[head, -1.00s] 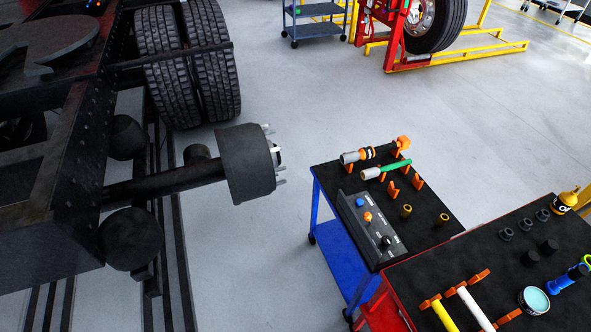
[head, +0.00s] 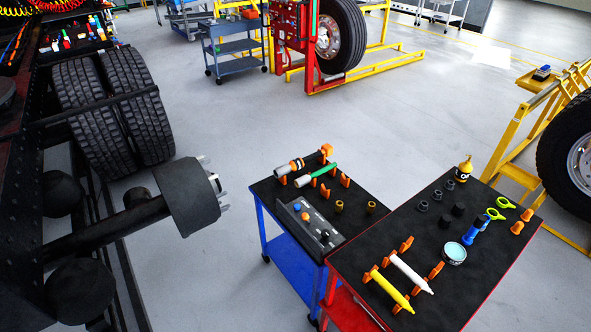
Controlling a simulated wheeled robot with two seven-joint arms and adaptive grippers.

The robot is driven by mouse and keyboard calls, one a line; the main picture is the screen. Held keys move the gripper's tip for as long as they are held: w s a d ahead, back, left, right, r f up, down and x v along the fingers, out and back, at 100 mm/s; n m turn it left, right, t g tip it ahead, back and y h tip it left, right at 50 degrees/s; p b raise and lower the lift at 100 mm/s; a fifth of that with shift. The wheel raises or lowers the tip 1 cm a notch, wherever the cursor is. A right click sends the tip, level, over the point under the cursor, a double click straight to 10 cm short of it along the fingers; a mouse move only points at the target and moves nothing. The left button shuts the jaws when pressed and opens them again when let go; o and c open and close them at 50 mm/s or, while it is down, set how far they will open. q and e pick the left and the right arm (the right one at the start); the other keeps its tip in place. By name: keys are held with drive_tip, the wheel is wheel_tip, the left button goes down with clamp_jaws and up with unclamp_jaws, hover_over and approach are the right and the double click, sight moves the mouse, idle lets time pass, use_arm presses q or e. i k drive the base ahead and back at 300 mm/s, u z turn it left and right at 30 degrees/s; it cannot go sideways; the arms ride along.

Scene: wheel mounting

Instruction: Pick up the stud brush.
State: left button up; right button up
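No tool here is clearly recognisable as the stud brush at this size. A blue tool with a dark end (head: 475,230) lies on the black top of the red cart (head: 455,300), beside a round tin with a pale blue lid (head: 454,253). A tool with a green handle and a pale head (head: 318,174) rests on orange holders on the blue cart (head: 262,192). The wheel hub with bare studs (head: 190,197) is at left on its axle. Neither of my grippers is in view.
The red cart also carries yellow and white sticks (head: 410,272), dark sockets, green rings (head: 500,208) and a yellow bottle (head: 463,169). A yellow stand with a tyre (head: 570,155) is at right. The grey floor behind the carts is open.

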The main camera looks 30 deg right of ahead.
sight(302, 181)
drive_tip(key=u, duration=0.25)
drive_tip(key=i, duration=1.7)
drive_tip(key=z, duration=0.1)
